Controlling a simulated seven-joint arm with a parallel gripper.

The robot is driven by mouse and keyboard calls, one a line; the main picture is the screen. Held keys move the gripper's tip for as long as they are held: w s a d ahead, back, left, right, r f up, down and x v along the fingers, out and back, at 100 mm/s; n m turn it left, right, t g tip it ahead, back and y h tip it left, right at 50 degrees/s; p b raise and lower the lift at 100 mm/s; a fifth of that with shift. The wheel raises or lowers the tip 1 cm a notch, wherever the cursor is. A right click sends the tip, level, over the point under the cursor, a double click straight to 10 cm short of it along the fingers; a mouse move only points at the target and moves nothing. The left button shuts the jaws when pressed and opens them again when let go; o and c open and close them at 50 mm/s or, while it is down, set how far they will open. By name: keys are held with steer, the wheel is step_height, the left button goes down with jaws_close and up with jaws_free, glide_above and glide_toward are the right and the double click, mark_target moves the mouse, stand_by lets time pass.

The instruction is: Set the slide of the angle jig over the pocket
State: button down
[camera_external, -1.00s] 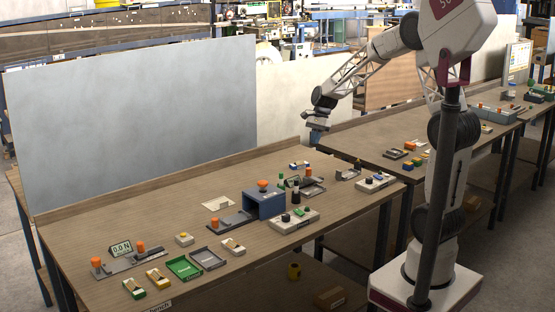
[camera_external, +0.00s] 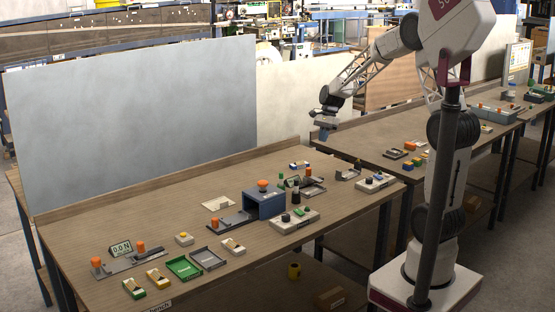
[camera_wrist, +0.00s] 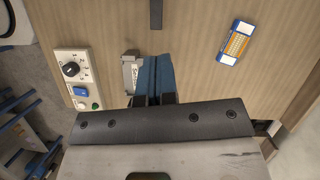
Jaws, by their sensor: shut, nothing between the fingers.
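The angle jig appears to be the small grey piece with a pale marked face (camera_wrist: 130,73) in the wrist view. It lies left of my fingers and is partly hidden by them. In the outside view it looks like the grey piece (camera_external: 348,174) near the right end of the bench. I cannot make out its slide or the pocket. My gripper (camera_wrist: 157,58) has two blue fingers pressed side by side with nothing between them. In the outside view my gripper (camera_external: 323,136) hangs in the air, fingers down, above the bench's back right part.
A control box (camera_wrist: 78,76) with a black knob and blue button stands left of the jig. A white, blue and orange block (camera_wrist: 235,42) lies to the right. The blue housing (camera_external: 265,204) stands mid-bench.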

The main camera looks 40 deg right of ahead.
glide_toward(314, 178)
steer(key=w+d+f, duration=0.4)
steer(key=shift+a+r, duration=0.15)
steer(key=shift+a, duration=0.9)
steer(key=shift+s+a, duration=0.25)
steer(key=shift+a, duration=0.85)
steer(key=shift+a, duration=0.15)
